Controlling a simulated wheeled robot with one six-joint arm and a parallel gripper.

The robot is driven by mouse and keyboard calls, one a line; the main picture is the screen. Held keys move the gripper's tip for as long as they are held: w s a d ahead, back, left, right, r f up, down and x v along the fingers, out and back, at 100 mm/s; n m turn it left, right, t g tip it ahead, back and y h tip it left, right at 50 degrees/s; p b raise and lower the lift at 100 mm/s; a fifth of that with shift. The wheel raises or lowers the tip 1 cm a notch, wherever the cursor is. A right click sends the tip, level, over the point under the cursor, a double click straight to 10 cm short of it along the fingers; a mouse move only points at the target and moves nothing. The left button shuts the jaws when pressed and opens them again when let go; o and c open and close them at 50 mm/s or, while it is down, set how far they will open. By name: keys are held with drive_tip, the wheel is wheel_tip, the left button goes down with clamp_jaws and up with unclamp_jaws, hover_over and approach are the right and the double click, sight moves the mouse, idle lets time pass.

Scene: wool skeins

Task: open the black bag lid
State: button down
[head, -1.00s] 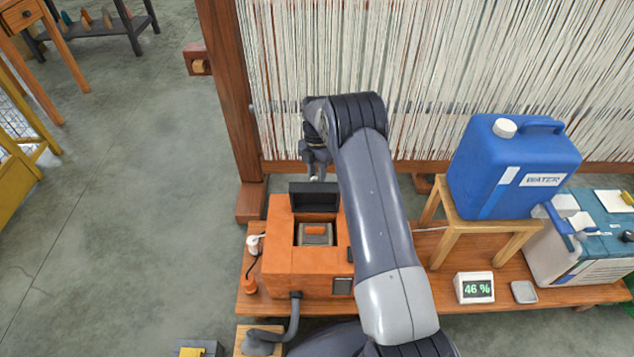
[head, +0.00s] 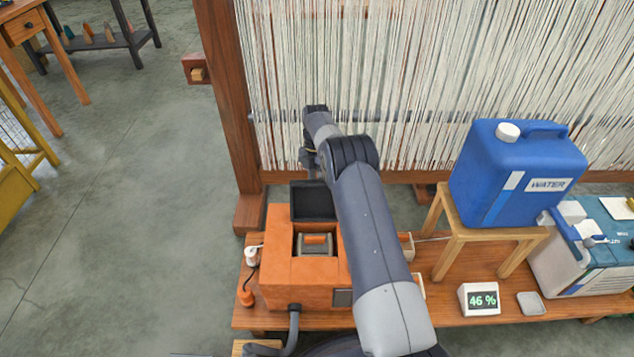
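The black lid (head: 313,203) stands raised at the back edge of an orange box (head: 282,286), with its dark face toward me. The box's square opening is uncovered and shows a grey piece with an orange bar (head: 314,239) inside. My gripper (head: 311,168) is just behind and above the lid's top edge, small and partly hidden by my own arm. I cannot make out its fingers or whether it touches the lid. Nothing is seen held in it.
The orange box sits on a low wooden bench (head: 450,312). A blue water jug (head: 512,180) stands on a wooden stool to the right. A loom with pale threads (head: 420,80) rises behind. Floor at left is open.

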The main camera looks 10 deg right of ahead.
drive_tip(key=shift+w+a+f, duration=0.25)
drive_tip(key=shift+a+f, duration=0.2)
drive_tip(key=shift+f, duration=0.05)
drive_tip(key=c, duration=1.4)
unclamp_jaws()
drive_tip(key=shift+a+f, duration=0.1)
drive_tip(key=shift+a, duration=0.05)
drive_tip(key=o, duration=0.3)
drive_tip(key=shift+f, duration=0.1)
drive_tip(key=p+v, duration=0.5)
drive_tip(key=v, duration=0.7)
drive_tip(key=shift+s, duration=0.1)
